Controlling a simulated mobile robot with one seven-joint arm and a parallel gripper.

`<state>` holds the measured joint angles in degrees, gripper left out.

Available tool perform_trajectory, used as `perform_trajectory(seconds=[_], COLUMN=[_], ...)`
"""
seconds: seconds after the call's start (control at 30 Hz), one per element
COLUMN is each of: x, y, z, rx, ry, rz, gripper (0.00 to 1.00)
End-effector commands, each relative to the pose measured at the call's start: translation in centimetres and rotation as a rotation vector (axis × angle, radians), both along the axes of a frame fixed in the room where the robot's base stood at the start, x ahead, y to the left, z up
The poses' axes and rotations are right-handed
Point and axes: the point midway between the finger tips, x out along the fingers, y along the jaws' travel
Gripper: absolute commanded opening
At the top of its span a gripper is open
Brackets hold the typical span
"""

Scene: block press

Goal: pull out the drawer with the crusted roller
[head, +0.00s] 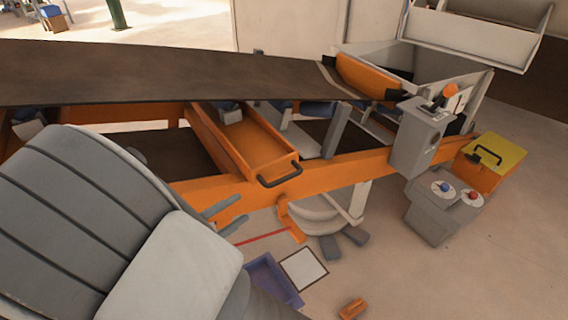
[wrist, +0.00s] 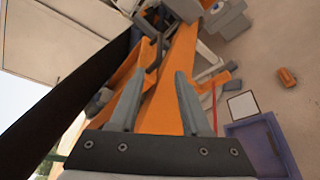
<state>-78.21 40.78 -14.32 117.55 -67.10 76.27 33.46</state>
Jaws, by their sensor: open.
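The orange drawer (head: 262,146) sits under the dark conveyor belt, its front end at the orange frame beam. Its dark bar handle (head: 280,176) faces the floor side. A small blue-grey roller end (head: 230,113) shows at the drawer's far end; the belt covers part of it, and I cannot tell whether it is crusted. My gripper (head: 228,215) is open and empty, left of and below the handle and apart from it. In the wrist view its two grey fingers (wrist: 159,70) point along the orange beam, with the drawer (wrist: 124,78) at the left.
The conveyor belt (head: 160,78) crosses above the drawer. The orange frame beam (head: 335,170) runs along the side. A grey control box (head: 418,138) and a button pedestal (head: 440,208) stand right. A purple bin (head: 268,280), a white square (head: 303,269) and an orange block (head: 352,307) lie on the floor.

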Motion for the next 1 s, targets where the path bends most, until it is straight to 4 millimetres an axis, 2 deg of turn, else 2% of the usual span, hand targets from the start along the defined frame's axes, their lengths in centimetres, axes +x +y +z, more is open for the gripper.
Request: perform_trajectory(seconds=[0.23,0.7,1.0], x=[2.3,10.2,13.0], y=[-1.8,-7.9,-10.1], z=[-0.9,-3.1,-3.7], rx=[-0.005,-0.004,-0.002], ry=[-0.003,-0.002,-0.001], rz=[0.001,0.0,0.003], gripper=[0.47,0.47,0.47])
